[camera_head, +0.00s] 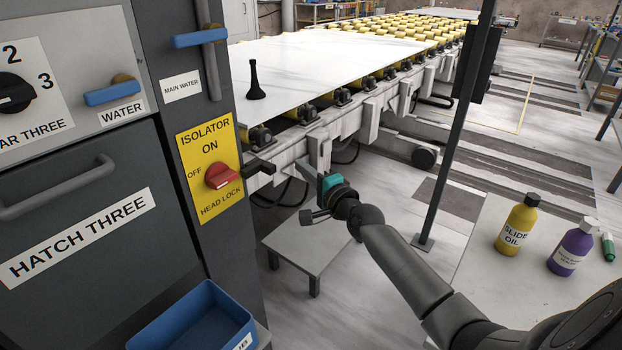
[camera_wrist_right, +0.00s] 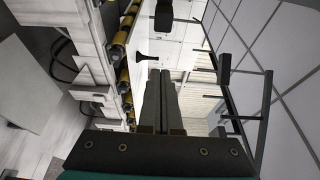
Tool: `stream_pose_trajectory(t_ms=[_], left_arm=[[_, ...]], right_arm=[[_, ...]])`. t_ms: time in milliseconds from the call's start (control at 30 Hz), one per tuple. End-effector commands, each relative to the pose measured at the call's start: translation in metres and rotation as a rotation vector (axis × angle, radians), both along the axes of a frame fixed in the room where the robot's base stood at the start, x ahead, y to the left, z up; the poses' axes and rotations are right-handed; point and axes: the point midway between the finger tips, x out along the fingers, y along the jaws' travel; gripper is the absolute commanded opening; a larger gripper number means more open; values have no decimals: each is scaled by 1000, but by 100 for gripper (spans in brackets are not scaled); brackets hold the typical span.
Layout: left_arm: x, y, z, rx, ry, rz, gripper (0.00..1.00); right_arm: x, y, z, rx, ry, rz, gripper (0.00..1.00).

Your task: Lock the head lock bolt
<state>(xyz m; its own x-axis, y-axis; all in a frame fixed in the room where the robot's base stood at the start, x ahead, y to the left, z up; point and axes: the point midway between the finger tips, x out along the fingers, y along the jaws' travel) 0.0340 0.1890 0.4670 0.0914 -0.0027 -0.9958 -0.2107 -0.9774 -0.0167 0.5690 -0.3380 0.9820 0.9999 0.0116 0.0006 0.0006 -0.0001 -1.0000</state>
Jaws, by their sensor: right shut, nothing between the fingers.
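A yellow plate (camera_head: 208,165) on the dark cabinet carries a red isolator knob (camera_head: 222,176) with the words HEAD LOCK printed below it. A short black bar (camera_head: 258,168) sticks out beside the plate, near the end of the roller frame; it may be the head lock bolt, but I cannot tell its position. My right gripper (camera_head: 301,165) has a teal body and points left towards this bar, apart from it. Its fingers are shut and empty, also in the right wrist view (camera_wrist_right: 160,72). My left gripper is out of view.
A white slab (camera_head: 330,62) lies on the roller table with a black cone-shaped object (camera_head: 255,82) on it. A small grey table (camera_head: 310,250) stands below. A blue bin (camera_head: 195,325) is at lower left. A dark post (camera_head: 460,140) and a bottle bench (camera_head: 500,275) are at right.

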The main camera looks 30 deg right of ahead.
Motion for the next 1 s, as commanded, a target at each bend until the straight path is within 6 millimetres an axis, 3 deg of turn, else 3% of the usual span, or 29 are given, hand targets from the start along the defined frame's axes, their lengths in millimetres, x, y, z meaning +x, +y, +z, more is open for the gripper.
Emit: stream_pose_trajectory(t_ms=[333,400,600,1000], left_arm=[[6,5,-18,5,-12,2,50],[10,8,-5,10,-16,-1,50],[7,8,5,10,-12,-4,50],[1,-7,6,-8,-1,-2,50]], right_arm=[[45,1,-1,1,-1,0,0],[38,14,1,6,3,3,0],[31,32,2,3,0,2,0],[28,38,0,0,1,0,0]])
